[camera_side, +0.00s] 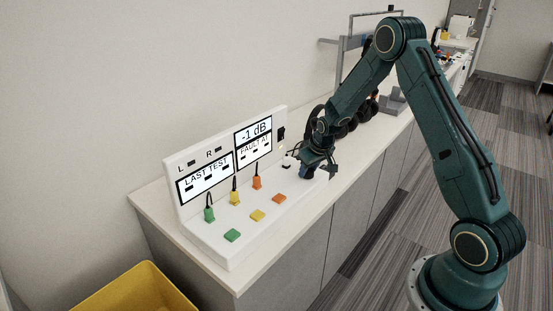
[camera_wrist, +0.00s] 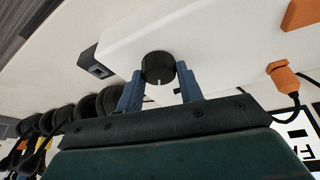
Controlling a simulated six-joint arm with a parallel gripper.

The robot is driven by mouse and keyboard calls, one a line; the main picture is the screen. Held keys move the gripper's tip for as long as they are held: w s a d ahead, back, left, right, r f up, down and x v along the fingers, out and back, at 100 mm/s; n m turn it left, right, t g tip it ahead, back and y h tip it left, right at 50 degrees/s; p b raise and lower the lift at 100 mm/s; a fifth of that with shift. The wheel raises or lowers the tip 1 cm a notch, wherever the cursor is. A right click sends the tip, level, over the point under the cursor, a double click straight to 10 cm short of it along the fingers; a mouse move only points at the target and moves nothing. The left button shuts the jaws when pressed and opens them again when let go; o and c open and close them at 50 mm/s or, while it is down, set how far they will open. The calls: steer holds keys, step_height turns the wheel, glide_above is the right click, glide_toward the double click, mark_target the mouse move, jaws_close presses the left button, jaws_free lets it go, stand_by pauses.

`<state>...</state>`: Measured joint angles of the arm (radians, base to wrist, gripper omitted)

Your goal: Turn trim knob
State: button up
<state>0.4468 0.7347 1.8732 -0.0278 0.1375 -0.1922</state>
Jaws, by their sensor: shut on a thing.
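The trim knob (camera_wrist: 158,67) is a black ribbed dial with a white pointer line, on the white panel of the test console. In the wrist view my gripper (camera_wrist: 160,86) has one blue finger on each side of the knob and is shut on it. In the side view my gripper (camera_side: 308,172) is down at the right end of the console (camera_side: 240,226) and hides the knob. The upper display (camera_side: 253,131) reads "-1 dB".
Green, yellow and orange plugs with cables stand on the console, with matching flat buttons (camera_side: 232,235) in front. Headphones (camera_wrist: 88,108) hang or lie beyond the console's right end. A yellow bin (camera_side: 138,290) stands at the lower left. The counter's front edge is close.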

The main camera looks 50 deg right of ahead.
steer(key=shift+m+h, duration=0.4)
steer(key=shift+m, duration=0.8)
steer(key=o, duration=1)
steer(key=shift+r, duration=0.1)
steer(key=v, duration=1.3)
steer(key=shift+w+a+r, duration=0.1)
steer(key=shift+r, duration=0.25)
